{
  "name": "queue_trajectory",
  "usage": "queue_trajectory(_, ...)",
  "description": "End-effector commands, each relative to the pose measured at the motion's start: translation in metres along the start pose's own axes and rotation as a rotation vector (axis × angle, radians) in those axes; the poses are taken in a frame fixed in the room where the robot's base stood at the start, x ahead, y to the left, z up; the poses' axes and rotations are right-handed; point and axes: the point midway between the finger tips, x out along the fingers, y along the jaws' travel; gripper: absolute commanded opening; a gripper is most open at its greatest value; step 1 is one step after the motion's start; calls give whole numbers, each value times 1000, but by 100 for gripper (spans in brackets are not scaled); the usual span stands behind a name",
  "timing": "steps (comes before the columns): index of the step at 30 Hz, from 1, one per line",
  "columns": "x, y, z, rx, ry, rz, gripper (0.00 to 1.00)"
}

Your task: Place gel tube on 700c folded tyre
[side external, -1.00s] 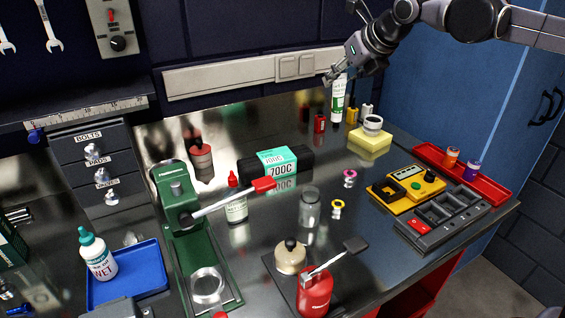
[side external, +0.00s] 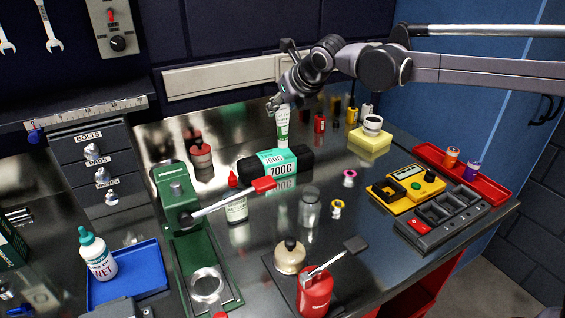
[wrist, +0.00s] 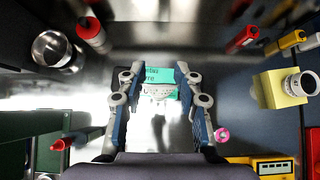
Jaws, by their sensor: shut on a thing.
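The gel tube (side external: 282,128) is white and green and hangs upright from my gripper (side external: 281,104). My gripper is shut on its upper end. In the wrist view the pale end of the tube (wrist: 158,92) shows between the two fingers (wrist: 157,84). The 700c folded tyre (side external: 250,166) is a black roll with a teal label, lying on the bench. The tube's lower end is at the tyre's top edge in the side view; I cannot tell whether they touch. In the wrist view the teal label (wrist: 160,76) lies beneath the tube, partly hidden by it.
A red-capped bottle (side external: 236,203) and a green press (side external: 180,205) with a red-tipped lever stand left of and in front of the tyre. A clear jar (side external: 309,207) stands at front right. A yellow block (side external: 370,139) and small bottles are to the right.

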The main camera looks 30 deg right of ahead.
Motion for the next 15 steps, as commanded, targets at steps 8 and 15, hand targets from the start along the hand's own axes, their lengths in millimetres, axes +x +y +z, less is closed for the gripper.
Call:
queue_trajectory(8, 19, 3, -18, 0, 0, 0, 9)
queue_trajectory(15, 30, 3, -30, 0, -1, 0, 9)
